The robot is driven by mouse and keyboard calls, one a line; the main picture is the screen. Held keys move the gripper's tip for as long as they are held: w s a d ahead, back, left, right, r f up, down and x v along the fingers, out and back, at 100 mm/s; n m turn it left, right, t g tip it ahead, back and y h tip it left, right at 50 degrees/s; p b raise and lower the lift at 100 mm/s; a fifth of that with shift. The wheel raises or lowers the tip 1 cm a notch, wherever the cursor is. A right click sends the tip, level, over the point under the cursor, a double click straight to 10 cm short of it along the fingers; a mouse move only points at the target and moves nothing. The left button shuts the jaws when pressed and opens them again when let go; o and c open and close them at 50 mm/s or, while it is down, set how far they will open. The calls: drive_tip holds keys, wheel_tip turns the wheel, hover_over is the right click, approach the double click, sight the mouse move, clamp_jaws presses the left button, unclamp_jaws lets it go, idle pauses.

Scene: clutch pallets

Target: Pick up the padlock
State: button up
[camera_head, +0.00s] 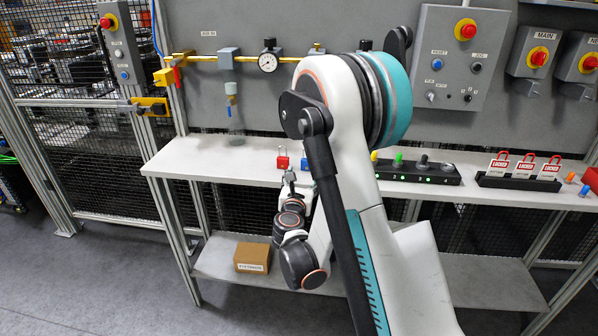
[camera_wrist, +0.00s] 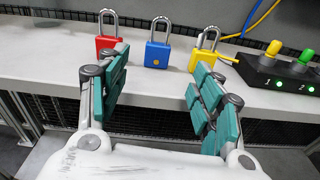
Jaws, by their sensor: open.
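In the head view the red padlock (camera_head: 283,160) shows, with part of the blue padlock (camera_head: 304,164); my arm hides the yellow one. My gripper (camera_wrist: 160,72) is open and empty, its teal-padded fingers wide apart. The blue padlock appears between the fingertips, farther off. The right finger partly overlaps the yellow padlock.
A black block with coloured buttons (camera_head: 425,172) stands right of the padlocks. Beyond it is a black holder with red-and-white tags (camera_head: 503,168). The white shelf (camera_head: 200,156) is clear at left. A cardboard box (camera_head: 252,256) sits on the lower shelf.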

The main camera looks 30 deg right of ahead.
drive_tip(key=shift+n, duration=0.5)
drive_tip(key=x, duration=0.2)
drive_tip(key=p+x, duration=0.1)
drive_tip(key=x, duration=0.2)
drive_tip(key=f+x, duration=0.1)
drive_tip(key=x, duration=0.1)
drive_tip(key=shift+w, duration=0.35)
drive_tip(key=shift+b+x, duration=1.05)
drive_tip(key=shift+x, duration=1.75)
drive_tip(key=shift+d+r, duration=0.15)
drive_tip(key=shift+c, duration=0.2)
drive_tip(key=c, duration=1.2)
